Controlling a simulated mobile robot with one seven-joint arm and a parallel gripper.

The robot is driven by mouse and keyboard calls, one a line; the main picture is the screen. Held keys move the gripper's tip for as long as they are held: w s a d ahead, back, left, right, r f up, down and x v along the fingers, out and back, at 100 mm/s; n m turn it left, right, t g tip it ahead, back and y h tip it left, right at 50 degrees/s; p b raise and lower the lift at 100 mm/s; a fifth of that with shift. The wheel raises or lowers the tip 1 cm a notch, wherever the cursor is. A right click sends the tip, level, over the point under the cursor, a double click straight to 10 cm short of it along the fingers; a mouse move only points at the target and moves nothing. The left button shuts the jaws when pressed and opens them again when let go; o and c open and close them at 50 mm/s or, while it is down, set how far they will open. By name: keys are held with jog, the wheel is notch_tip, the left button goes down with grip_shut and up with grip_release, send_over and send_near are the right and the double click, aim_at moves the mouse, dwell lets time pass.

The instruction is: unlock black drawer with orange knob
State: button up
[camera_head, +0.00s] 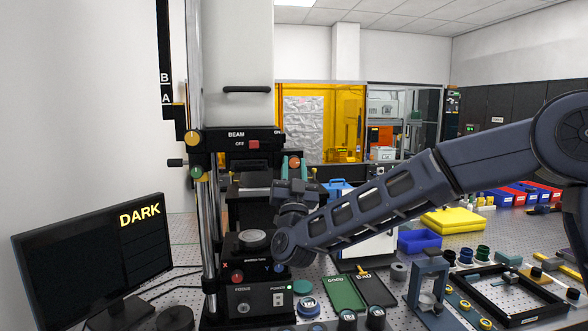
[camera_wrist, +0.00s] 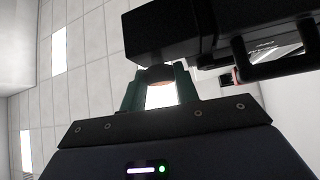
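The orange knob (camera_head: 294,163) is at the right side of the black housing marked BEAM (camera_head: 220,139), on the tall instrument. Which part of this black unit is the drawer is hard to tell. My gripper (camera_head: 294,162) reaches up from below, with a green finger on each side of the knob. In the wrist view, the green fingers (camera_wrist: 158,82) stand apart by about the knob's width.
A DARK monitor (camera_head: 80,265) stands at left. Yellow (camera_head: 192,137) and green (camera_head: 196,172) knobs are on the instrument's left side. Below my gripper is a black base with red and blue knobs. Trays (camera_head: 345,295) and a black frame (camera_head: 515,297) crowd the bench at right.

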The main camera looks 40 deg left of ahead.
jog(key=o, duration=0.4)
jog(key=v, duration=1.1)
jog(key=shift+w, duration=0.1)
